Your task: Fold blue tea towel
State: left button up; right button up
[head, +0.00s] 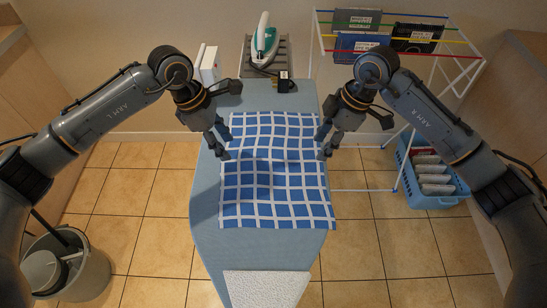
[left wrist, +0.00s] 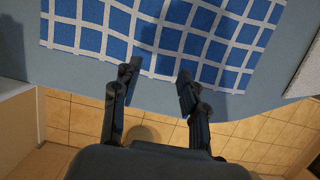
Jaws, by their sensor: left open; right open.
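The blue tea towel (head: 273,178) with white grid lines lies spread flat, slightly rippled, on the blue-grey ironing board (head: 215,245). It also shows in the left wrist view (left wrist: 185,35). My left gripper (head: 220,150) is open and empty at the towel's left edge, in its upper half. In the left wrist view its fingertips (left wrist: 157,82) are apart, over the towel's near edge, with nothing between them. My right gripper (head: 322,150) is open at the towel's right edge, roughly level with the left one. I cannot tell whether either touches the cloth.
An iron (head: 265,42) stands on a rest beyond the board. A white pad (head: 266,289) lies at the board's near end.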

aim_at(232, 162)
pick_arm(q)
jog(key=f, duration=0.4)
jog(key=shift+w+f, duration=0.25)
jog(key=shift+f, duration=0.1)
pick_arm(e)
jog(key=f, duration=0.4)
jog(key=shift+w+f, duration=0.25)
jog(key=shift+f, duration=0.05)
pick_arm(q)
jog(key=shift+f, duration=0.15)
pick_arm(e)
jog(key=shift+f, duration=0.15)
pick_arm(q)
jog(key=shift+s, duration=0.15)
pick_arm(e)
jog(key=shift+s, duration=0.15)
